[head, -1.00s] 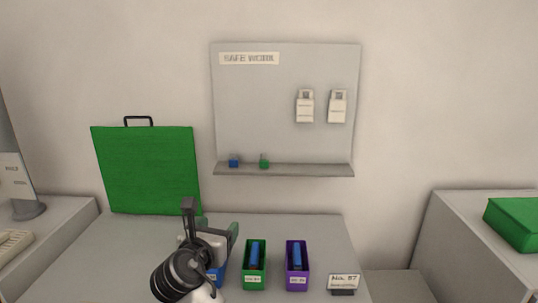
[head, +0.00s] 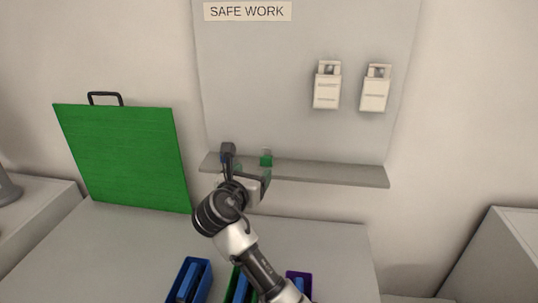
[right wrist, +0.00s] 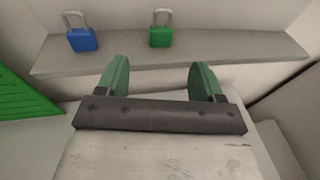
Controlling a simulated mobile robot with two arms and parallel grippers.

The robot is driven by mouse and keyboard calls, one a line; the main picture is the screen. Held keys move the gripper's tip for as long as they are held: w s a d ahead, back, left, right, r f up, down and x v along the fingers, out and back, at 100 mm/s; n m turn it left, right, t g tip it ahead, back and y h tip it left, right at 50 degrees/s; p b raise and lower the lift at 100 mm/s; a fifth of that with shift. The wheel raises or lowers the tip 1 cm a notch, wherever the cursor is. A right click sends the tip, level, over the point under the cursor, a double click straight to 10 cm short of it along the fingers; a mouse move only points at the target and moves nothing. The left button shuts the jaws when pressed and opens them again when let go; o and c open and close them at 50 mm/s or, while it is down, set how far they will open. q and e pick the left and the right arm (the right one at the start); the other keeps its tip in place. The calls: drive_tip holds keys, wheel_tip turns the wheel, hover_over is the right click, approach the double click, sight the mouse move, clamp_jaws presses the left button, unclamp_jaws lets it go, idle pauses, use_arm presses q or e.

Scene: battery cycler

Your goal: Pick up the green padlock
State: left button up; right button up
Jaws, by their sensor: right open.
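The green padlock (head: 266,159) stands on the narrow shelf of the grey board. In the right wrist view the green padlock (right wrist: 161,38) is upright with its pale shackle on top, just beyond and between the fingers. My right gripper (head: 247,165) is open and empty in front of the shelf. Its two green-padded fingers (right wrist: 160,75) are spread apart, and the padlock is not between them but farther off. My left gripper is in neither view.
A blue padlock (right wrist: 83,39) stands left of the green one on the shelf (head: 325,174). Two pale boxes (head: 327,88) hang on the board. A green panel (head: 120,158) leans at left. Bins with blue items, including a blue bin (head: 189,281), stand below.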

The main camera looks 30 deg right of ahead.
sight(265, 159)
drive_tip(key=x, duration=0.3)
drive_tip(key=shift+s+r, duration=0.1)
drive_tip(key=shift+r, duration=0.05)
drive_tip(key=p+x, duration=0.2)
drive_tip(key=x, duration=0.2)
drive_tip(key=shift+d+r, duration=0.1)
drive_tip(key=shift+d, duration=0.1)
drive_tip(key=shift+w+d+f, duration=0.25)
drive_tip(key=shift+w+d, duration=0.15)
drive_tip(key=shift+w, duration=0.1)
drive_tip(key=c, duration=1.1)
drive_tip(key=shift+o, duration=0.2)
drive_tip(key=shift+r, duration=0.15)
